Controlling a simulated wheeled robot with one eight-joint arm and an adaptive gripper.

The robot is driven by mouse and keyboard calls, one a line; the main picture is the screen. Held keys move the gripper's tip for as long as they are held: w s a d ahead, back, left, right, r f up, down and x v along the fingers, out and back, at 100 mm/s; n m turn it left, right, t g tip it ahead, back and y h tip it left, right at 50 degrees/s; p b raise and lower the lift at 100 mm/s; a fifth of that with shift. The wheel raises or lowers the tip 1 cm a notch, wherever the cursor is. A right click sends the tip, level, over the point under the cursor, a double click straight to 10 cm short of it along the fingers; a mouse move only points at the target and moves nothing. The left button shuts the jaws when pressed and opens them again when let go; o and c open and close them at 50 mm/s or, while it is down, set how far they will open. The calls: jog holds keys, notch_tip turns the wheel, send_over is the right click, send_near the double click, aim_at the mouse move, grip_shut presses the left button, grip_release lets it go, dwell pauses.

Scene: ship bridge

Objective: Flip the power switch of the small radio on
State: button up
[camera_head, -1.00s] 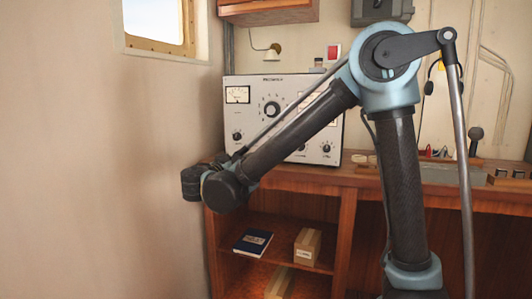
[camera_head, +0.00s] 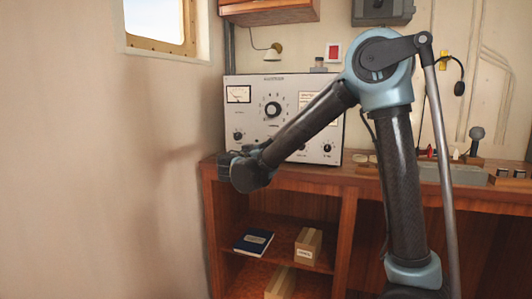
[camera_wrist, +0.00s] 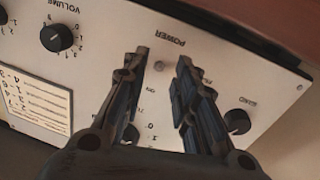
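The radio (camera_head: 252,115) is a white-fronted box with a meter and black knobs, standing on the wooden desk at the left. My gripper (camera_head: 227,160) is low in front of its lower left corner in the head view. In the wrist view the panel (camera_wrist: 105,60) appears upside down, with the label "POWER". A small grey round piece, seemingly the power switch (camera_wrist: 160,66), shows beside that label. My open gripper (camera_wrist: 161,60) has one finger on each side of it in the picture. I cannot tell whether the fingers touch the panel or which way the switch points.
Black knobs, including the volume knob (camera_wrist: 56,37) and another knob (camera_wrist: 237,121), lie around the fingers. The wall (camera_head: 120,170) is close on the left. Below the desk (camera_head: 300,180), a shelf holds a blue book (camera_head: 254,241) and a small box (camera_head: 308,245).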

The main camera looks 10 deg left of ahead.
jog(key=shift+x, duration=1.05)
grip_shut()
jog(key=shift+r+n+g+y, duration=0.15)
jog(key=shift+r+g, duration=0.2)
jog(key=shift+g, duration=0.6)
jog(key=shift+r+n+g+y, duration=0.1)
jog(key=shift+r+g+y, duration=0.15)
jog(key=shift+g, duration=0.65)
jog(key=shift+r+n+g+y, duration=0.1)
jog(key=shift+r+g, duration=0.3)
jog(key=shift+g, duration=0.55)
